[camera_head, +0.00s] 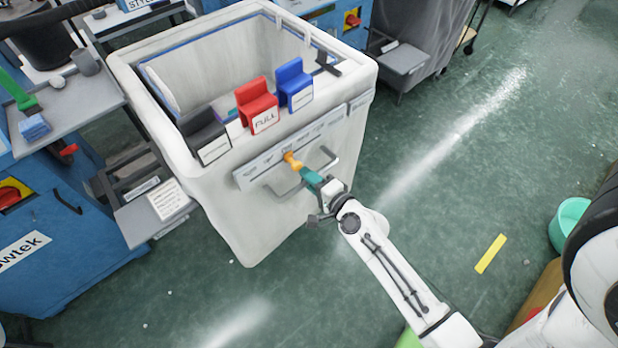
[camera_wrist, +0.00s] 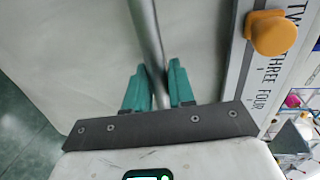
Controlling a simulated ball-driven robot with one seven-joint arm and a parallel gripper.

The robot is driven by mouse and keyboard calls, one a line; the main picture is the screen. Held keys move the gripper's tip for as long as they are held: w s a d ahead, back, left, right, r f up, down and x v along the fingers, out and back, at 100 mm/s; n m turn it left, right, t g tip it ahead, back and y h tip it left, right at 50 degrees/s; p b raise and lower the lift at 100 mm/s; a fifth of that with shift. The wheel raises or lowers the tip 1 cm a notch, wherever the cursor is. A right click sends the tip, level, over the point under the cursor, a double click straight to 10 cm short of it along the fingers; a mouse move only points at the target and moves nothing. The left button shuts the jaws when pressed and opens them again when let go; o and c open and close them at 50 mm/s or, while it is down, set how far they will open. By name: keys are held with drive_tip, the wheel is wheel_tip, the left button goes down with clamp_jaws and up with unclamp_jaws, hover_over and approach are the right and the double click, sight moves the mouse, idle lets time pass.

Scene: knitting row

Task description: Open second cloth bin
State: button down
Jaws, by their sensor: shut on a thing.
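A large white cloth bin (camera_head: 265,222) stands at the centre of the head view, its top open. Its front carries a grey label strip with an orange knob (camera_head: 292,160) and a grey metal bar handle (camera_head: 328,157). In the wrist view the handle (camera_wrist: 146,25) runs down between the teal fingers of my gripper (camera_wrist: 158,68), which is shut on it. The orange knob (camera_wrist: 272,33) is beside it, near the printed words TWO, THREE and FOUR. My gripper (camera_head: 311,178) hides part of the handle in the head view.
Black (camera_head: 204,138), red (camera_head: 258,104) and blue (camera_head: 294,84) clips sit on the bin's front rim; the red one reads FULL. Blue machines (camera_head: 70,235) with grey shelves stand close on the left. A grey covered cart (camera_head: 425,30) is behind right. Green floor right of the bin is largely clear.

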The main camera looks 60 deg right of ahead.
drive_tip(key=c, duration=1.1)
unclamp_jaws()
drive_tip(key=b+v, duration=0.2)
drive_tip(key=v, duration=0.8)
drive_tip(key=shift+s, duration=0.4)
drive_tip(key=shift+a, duration=0.15)
